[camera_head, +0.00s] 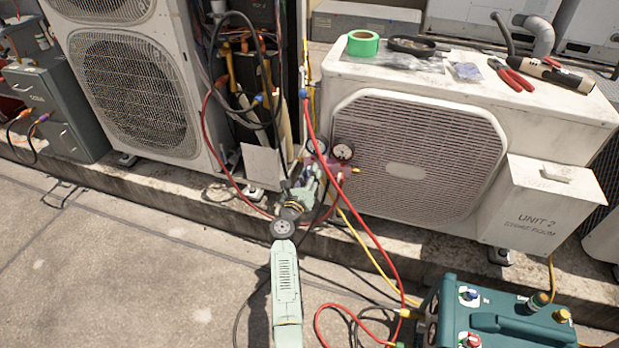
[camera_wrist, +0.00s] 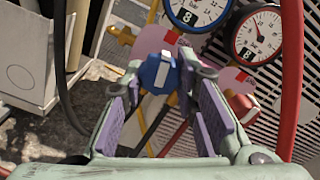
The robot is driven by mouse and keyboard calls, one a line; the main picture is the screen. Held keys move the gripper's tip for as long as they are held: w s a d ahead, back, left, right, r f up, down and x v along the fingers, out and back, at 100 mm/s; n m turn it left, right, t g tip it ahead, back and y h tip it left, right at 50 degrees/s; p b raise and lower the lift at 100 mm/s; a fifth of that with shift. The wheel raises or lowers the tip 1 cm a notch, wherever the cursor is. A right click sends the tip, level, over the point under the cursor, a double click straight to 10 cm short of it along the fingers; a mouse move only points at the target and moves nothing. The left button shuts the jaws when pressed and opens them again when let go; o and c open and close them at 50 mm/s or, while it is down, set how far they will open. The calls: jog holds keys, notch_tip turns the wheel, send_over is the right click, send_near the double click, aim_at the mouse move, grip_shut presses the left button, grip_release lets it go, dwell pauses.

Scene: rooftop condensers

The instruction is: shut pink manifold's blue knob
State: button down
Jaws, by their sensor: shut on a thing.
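The blue knob (camera_wrist: 158,74), with a white stripe standing near upright and slightly tilted, sits between my fingertips. My gripper (camera_wrist: 163,76) is shut on this knob, purple pads on both sides. The red knob (camera_wrist: 238,103) is to the right, outside my fingers. In the head view, my gripper (camera_head: 312,180) is at the manifold.
A red hose (camera_wrist: 291,80) runs close along the right of my gripper. The Unit 2 condenser (camera_head: 420,150) stands just behind the manifold. A dark hose (camera_wrist: 62,75) and pale box (camera_wrist: 28,60) are on the left. A teal machine (camera_head: 510,315) stands at the front right.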

jog(key=shift+m+b, duration=0.35)
jog(key=shift+m, duration=0.65)
jog(key=c, duration=1.3)
grip_release()
jog(key=shift+r, duration=0.15)
notch_tip(320, 180, up, 9)
jog(key=shift+r, duration=0.4)
